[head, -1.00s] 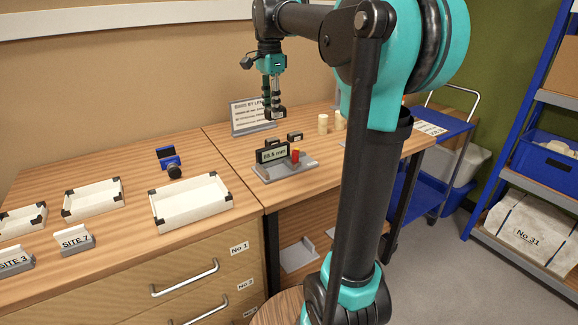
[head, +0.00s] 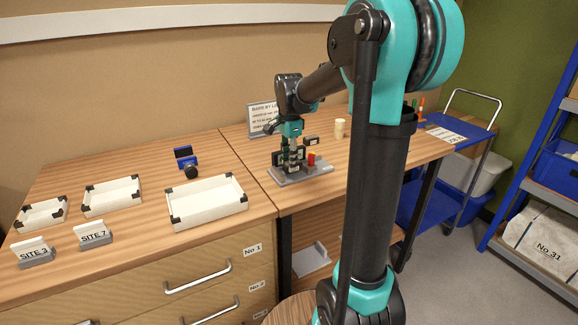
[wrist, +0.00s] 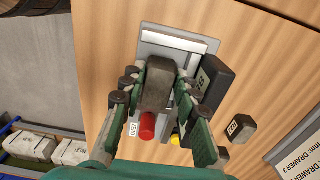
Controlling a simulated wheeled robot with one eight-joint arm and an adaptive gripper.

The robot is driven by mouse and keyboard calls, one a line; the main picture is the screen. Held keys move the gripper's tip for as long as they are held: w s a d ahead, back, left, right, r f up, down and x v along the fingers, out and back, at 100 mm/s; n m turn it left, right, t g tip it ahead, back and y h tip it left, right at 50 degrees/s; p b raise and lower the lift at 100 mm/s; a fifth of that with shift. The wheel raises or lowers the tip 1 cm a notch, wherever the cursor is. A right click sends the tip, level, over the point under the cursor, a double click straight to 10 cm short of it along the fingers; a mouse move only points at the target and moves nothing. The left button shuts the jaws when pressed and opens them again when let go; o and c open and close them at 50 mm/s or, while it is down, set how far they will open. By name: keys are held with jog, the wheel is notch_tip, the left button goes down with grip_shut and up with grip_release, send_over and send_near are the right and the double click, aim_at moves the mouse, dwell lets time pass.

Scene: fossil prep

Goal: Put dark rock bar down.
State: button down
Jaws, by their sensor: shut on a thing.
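The dark rock bar (wrist: 157,85) is held between the fingers of my gripper (wrist: 157,95) in the wrist view. It is over the grey base of a measuring stand (wrist: 180,40); I cannot tell whether it touches it. In the head view my gripper (head: 291,160) is low at the stand (head: 305,176), and its fingers hide most of the bar and the display. The stand has a red knob (wrist: 147,126), a black display box (wrist: 213,80) and a yellow part (wrist: 175,139).
Another dark block (wrist: 240,128) lies on the bench right of the stand. White trays (head: 207,208), a blue device (head: 186,160) and SITE cards (head: 94,233) are on the left bench.

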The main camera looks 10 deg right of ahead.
jog(key=shift+f, duration=0.85)
jog(key=shift+f, duration=0.1)
jog(key=c, duration=1.4)
grip_release()
notch_tip(320, 180, up, 12)
jog(key=shift+r, duration=0.15)
jog(key=shift+c, duration=0.5)
